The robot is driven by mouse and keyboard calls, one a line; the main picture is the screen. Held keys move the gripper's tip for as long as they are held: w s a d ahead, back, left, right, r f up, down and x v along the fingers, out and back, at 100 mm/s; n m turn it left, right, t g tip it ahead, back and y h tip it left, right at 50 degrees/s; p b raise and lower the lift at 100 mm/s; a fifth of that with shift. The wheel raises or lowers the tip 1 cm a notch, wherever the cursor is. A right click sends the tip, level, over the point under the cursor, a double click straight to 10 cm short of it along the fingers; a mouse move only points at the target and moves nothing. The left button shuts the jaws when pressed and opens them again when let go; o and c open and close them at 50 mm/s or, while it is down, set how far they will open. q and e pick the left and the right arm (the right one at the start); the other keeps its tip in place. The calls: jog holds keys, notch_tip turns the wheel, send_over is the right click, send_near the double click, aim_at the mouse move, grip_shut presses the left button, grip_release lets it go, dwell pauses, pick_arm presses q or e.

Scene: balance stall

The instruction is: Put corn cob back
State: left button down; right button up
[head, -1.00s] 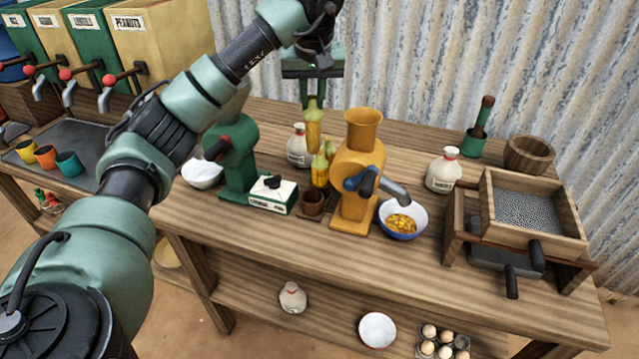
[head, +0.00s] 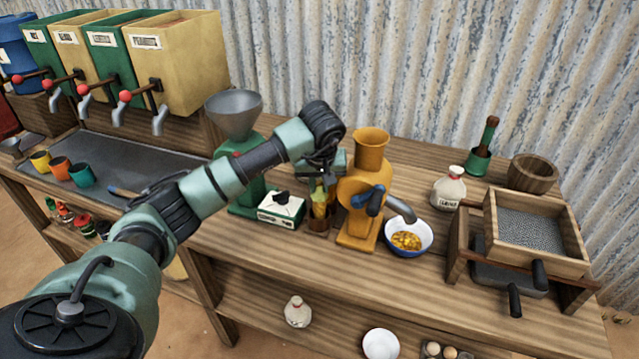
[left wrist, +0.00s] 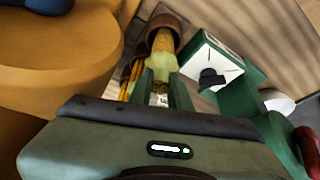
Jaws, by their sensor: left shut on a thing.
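The corn cob (head: 319,209) is yellow with pale green husk. It stands roughly upright, its lower end at the mouth of a small brown cup (head: 320,225). My left gripper (head: 320,186) reaches down from above and is shut on the husk end. In the left wrist view the cob (left wrist: 164,50) shows between the two green fingers (left wrist: 165,88), with its far end inside the outline of the cup's rim (left wrist: 158,22). How deep it sits is hidden. My right gripper is not in view.
The orange mill (head: 361,190) stands close right of the cup. A white-and-green box (head: 281,208) and the green mill (head: 247,200) are close on the left. A blue-rimmed bowl of yellow kernels (head: 407,240) is farther right. Bare tabletop lies in front.

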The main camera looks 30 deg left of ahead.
pick_arm(q)
jog(key=shift+f, duration=0.1)
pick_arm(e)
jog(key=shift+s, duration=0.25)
pick_arm(q)
jog(key=shift+f, duration=0.1)
jog(key=c, duration=1.3)
grip_release()
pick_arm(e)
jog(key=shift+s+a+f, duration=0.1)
pick_arm(q)
jog(key=shift+r, duration=0.2)
jog(key=shift+d+r, duration=0.1)
jog(key=shift+r, duration=0.2)
jog(key=b+v, duration=0.1)
jog(key=v, duration=1)
jog(key=shift+s+r, duration=0.1)
jog(key=shift+s, duration=0.05)
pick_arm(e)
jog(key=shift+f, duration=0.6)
